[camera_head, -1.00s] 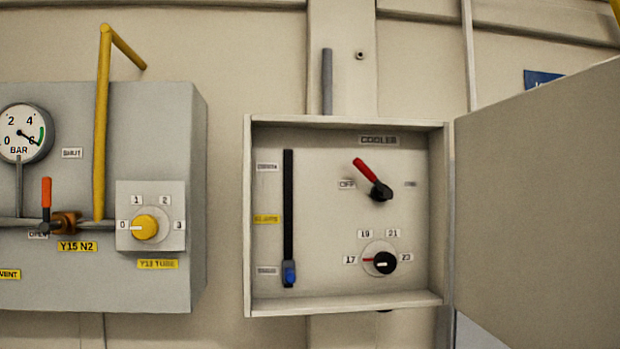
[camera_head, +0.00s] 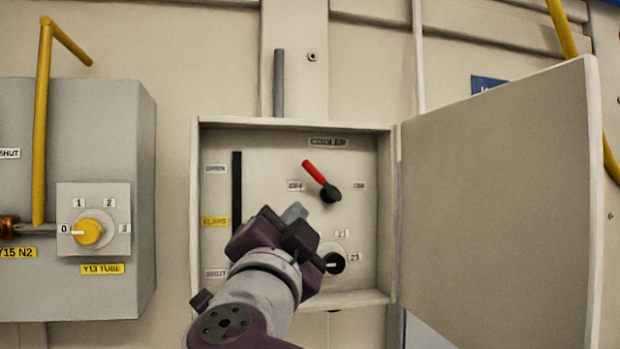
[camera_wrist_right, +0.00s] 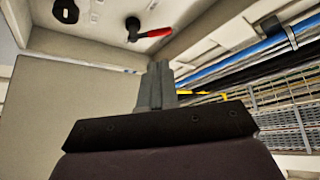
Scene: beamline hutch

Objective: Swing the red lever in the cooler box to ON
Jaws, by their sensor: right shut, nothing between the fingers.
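The cooler box (camera_head: 290,303) is open on the wall, with its label at the top. The red lever (camera_head: 314,171) pivots on a black hub and tilts up and left, toward the OFF label (camera_head: 296,186); the ON label (camera_head: 359,186) is right of the hub. My right gripper (camera_head: 294,212) is in front of the box, below and left of the lever, shut and empty. In the right wrist view the lever (camera_wrist_right: 153,34) shows beyond the shut fingers (camera_wrist_right: 157,85), apart from them. My left gripper is not in view.
The open door (camera_head: 495,190) stands to the right of the box. My arm hides the slider's lower part and partly covers the black dial (camera_head: 334,263). A grey panel (camera_head: 60,285) with a yellow knob (camera_head: 88,231) and yellow pipe (camera_head: 42,130) is at left.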

